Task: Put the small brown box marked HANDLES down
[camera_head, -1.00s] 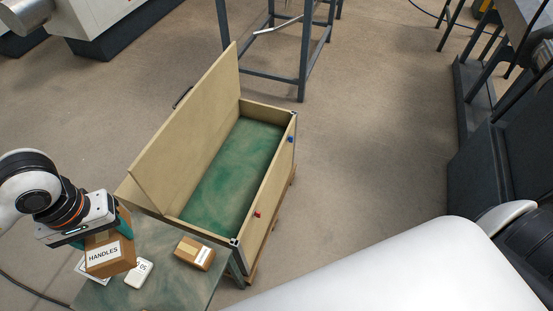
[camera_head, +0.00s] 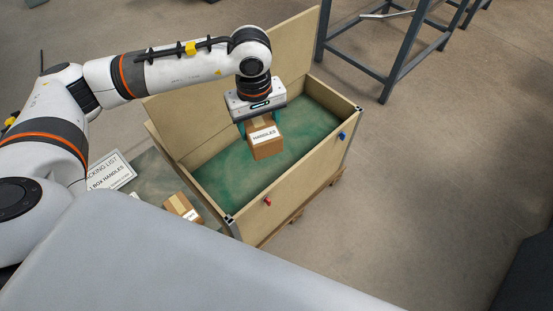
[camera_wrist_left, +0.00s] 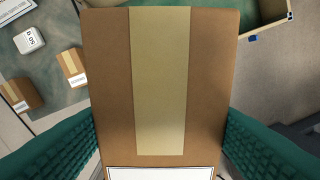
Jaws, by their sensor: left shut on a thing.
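The small brown box marked HANDLES (camera_head: 266,146) is held in my left gripper (camera_head: 262,125), whose green fingers press on its two sides. In the head view the box hangs over the open wooden crate (camera_head: 233,198), above its green floor, with its white label facing me. In the left wrist view the box (camera_wrist_left: 208,80) fills the middle, its tan tape strip upward, between the two green fingers. How high it is above the crate floor is hard to tell. My right gripper is not in view.
The crate's lid stands open at the back left. A side table holds a packing list sheet (camera_head: 112,172) and another small box (camera_head: 182,207). The left wrist view also shows a white device (camera_wrist_left: 29,40) there. A metal frame (camera_head: 388,60) stands behind the crate.

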